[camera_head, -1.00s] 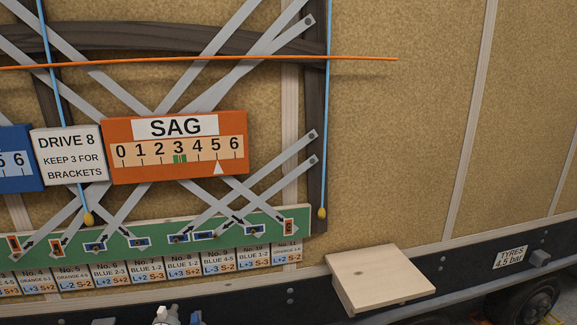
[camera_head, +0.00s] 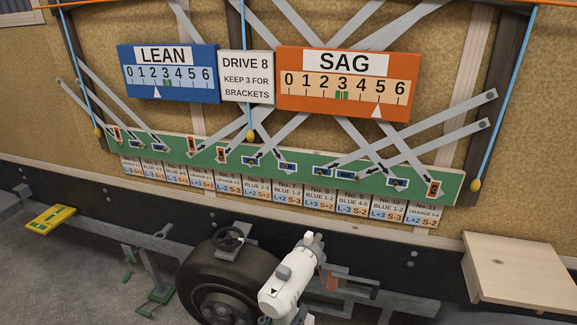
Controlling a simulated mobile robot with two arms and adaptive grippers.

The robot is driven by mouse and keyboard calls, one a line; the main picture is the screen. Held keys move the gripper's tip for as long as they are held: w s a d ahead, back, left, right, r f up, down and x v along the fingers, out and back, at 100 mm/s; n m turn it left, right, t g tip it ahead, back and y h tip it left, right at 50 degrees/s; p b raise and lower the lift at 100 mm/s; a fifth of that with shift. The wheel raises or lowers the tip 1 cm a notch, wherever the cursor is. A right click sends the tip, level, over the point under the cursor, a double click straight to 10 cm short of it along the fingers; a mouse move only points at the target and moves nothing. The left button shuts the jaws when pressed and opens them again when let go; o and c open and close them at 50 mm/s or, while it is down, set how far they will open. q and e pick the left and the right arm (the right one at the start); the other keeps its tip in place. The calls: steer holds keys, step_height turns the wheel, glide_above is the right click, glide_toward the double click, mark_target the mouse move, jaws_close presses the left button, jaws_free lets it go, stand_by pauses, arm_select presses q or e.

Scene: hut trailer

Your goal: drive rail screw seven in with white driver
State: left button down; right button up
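The green rail (camera_head: 300,172) runs across the lower part of the panel, with numbered cards under it. Card No. 7 (camera_head: 288,193) reads blue 1-2. The blue-framed slot (camera_head: 287,166) above it holds a small dark fixing at the foot of a grey strap. A white rounded body (camera_head: 284,290) with a grey end and a dark triangle rises at the bottom middle, in front of the wheel and below the rail. I cannot tell whether it is the white driver or part of my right arm. No fingers show clearly. My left gripper is out of view.
The blue LEAN gauge (camera_head: 170,82) has its pointer a little above 2. The orange SAG gauge (camera_head: 345,88) has its pointer near 5. Between them a sign (camera_head: 247,78) reads DRIVE 8, KEEP 3 FOR BRACKETS. A wooden shelf (camera_head: 515,270) juts out at lower right.

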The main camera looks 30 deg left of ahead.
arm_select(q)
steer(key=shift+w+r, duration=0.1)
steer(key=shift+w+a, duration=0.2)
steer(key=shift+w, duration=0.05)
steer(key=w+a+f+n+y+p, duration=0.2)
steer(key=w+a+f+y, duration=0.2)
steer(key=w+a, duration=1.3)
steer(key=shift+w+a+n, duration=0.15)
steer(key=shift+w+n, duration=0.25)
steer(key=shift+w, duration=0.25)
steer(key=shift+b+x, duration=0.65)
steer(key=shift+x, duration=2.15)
